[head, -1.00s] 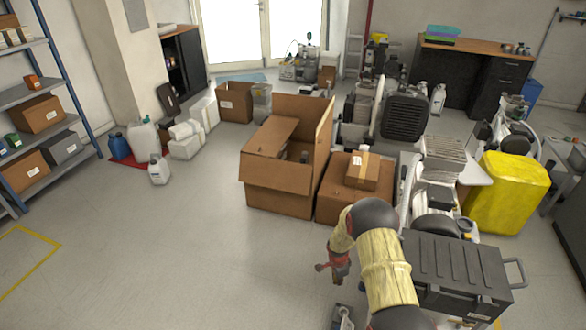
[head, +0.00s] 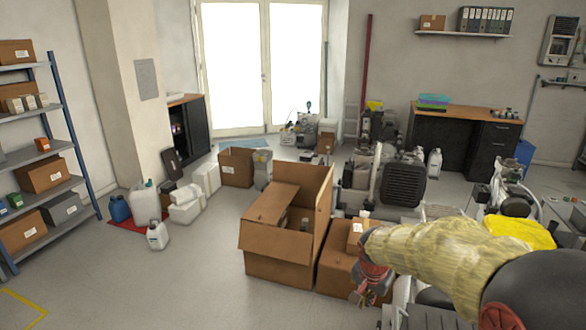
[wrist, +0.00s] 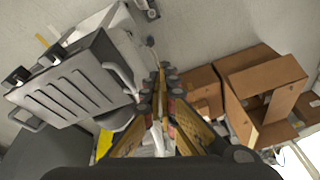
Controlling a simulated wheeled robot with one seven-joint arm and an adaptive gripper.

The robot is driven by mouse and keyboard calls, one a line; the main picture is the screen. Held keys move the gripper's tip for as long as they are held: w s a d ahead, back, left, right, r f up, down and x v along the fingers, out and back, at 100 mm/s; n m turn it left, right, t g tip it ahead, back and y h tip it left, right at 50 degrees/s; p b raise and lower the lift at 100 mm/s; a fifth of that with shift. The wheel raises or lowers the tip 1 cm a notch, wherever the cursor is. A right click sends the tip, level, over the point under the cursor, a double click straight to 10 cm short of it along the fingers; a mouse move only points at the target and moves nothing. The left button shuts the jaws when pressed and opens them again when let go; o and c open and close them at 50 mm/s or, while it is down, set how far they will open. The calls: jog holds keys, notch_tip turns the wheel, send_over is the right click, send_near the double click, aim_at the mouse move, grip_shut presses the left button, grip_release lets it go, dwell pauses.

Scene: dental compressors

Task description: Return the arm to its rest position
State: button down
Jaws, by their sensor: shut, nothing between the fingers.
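My arm (head: 440,255), in a pale yellow sleeve, reaches in from the lower right of the head view. My gripper (head: 368,296) hangs at its end, pointing down, in front of the closed cardboard box. In the wrist view the two fingers of my gripper (wrist: 164,72) come together at their tips, with nothing held between them. The arm hides part of the equipment behind it.
A large open cardboard box (head: 283,262) stands beside a closed box (head: 340,272). A grey ridged case (wrist: 70,88) shows in the wrist view. A yellow container (head: 520,232) stands behind my arm. Shelves (head: 40,150) line the left; the floor (head: 150,290) at front left is clear.

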jog(key=s+r+n+t+p, duration=0.1)
jog(key=s+r+n, duration=0.2)
jog(key=s+r, duration=0.95)
jog(key=s+r+n, duration=0.1)
jog(key=s+n, duration=0.1)
jog(key=s, duration=0.6)
jog(key=s+a+r+n+t+y+p, duration=0.1)
jog(key=s+r+n, duration=0.1)
jog(key=s, duration=0.7)
jog(key=shift+s+a+r+n, duration=0.15)
jog(key=shift+a+n, duration=0.1)
jog(key=shift+n, duration=0.15)
